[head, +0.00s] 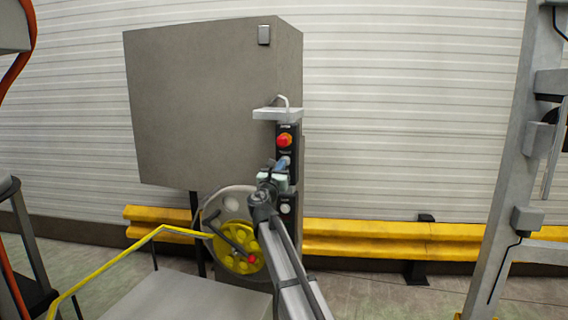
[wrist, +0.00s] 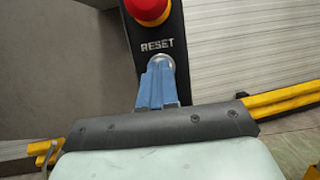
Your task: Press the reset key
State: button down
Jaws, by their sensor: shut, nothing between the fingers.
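The reset key (wrist: 160,60) is a round silver-rimmed button under the white RESET lettering on a black control panel (wrist: 150,38) in the wrist view. My gripper (wrist: 158,72) has its blue fingers shut together and empty, with the tips right over the lower part of the key. They hide most of it; I cannot tell whether they touch it or press it in. In the head view my gripper (head: 283,164) is in front of the panel (head: 284,156), below the red knob, and hides the key.
A red emergency-stop knob (head: 284,140) sits just above the key. A small grey ledge (head: 277,114) juts out over the panel. A grey cabinet (head: 205,100), a yellow handwheel (head: 240,245) and a yellow guard rail (head: 370,238) are near. A pale round button (head: 285,208) is lower down.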

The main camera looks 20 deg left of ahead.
jog(key=shift+w, duration=0.45)
jog(key=shift+s, duration=2.35)
jog(key=s, duration=1.2)
